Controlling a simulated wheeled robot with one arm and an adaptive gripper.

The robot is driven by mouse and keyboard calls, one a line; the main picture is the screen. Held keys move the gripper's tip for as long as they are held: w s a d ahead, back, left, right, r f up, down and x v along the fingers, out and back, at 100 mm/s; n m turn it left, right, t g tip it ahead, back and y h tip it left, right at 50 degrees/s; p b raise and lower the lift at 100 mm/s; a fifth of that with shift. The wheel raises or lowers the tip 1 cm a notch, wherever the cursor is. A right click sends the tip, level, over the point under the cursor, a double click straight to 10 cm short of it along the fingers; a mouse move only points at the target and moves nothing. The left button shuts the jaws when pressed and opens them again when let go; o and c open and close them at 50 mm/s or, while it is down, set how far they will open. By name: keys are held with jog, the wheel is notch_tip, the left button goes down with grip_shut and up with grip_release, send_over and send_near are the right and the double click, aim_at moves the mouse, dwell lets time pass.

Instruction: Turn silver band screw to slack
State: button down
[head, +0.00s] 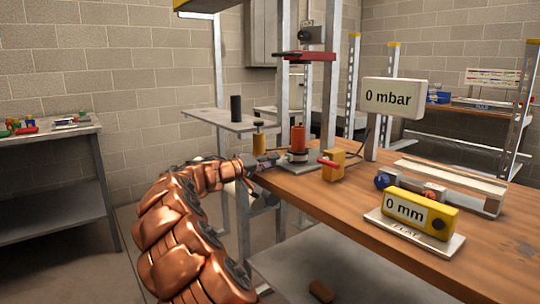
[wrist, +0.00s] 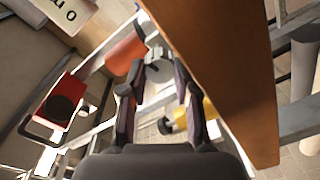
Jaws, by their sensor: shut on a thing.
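The orange-red upright cylinder (head: 298,138) stands on a grey plate at the wooden bench's left end, with a silver band (head: 298,156) around its foot. My gripper (head: 274,164) reaches in from the left at the height of the band. In the wrist view the cylinder (wrist: 125,50) lies beyond the left finger. A small silver screw piece (wrist: 157,68) sits between the fingertips of my gripper (wrist: 158,70), which is shut on it. The fingers hide part of the screw, and the band's tightness cannot be told.
A yellow block with a red lever (head: 333,163) stands right of the cylinder; a yellow cylinder (head: 259,144) is behind my gripper. The sign (head: 391,98) reads 0 mbar and the yellow gauge (head: 421,212) reads 0 mm.

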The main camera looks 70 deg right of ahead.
jog(key=n+p, duration=0.3)
jog(key=shift+r+n+p, duration=0.2)
jog(key=shift+n+p, duration=0.1)
jog(key=n+p, duration=0.3)
jog(key=p, duration=0.1)
jog(key=shift+w, duration=0.1)
jog(key=n+p, duration=0.3)
jog(key=shift+y, duration=0.3)
jog(key=shift+f+n+p, duration=0.25)
jog(key=shift+n+p, duration=0.85)
jog(key=shift+n, duration=0.1)
jog(key=shift+f, duration=0.1)
jog(key=c, duration=0.8)
grip_release()
jog(key=shift+c, duration=0.2)
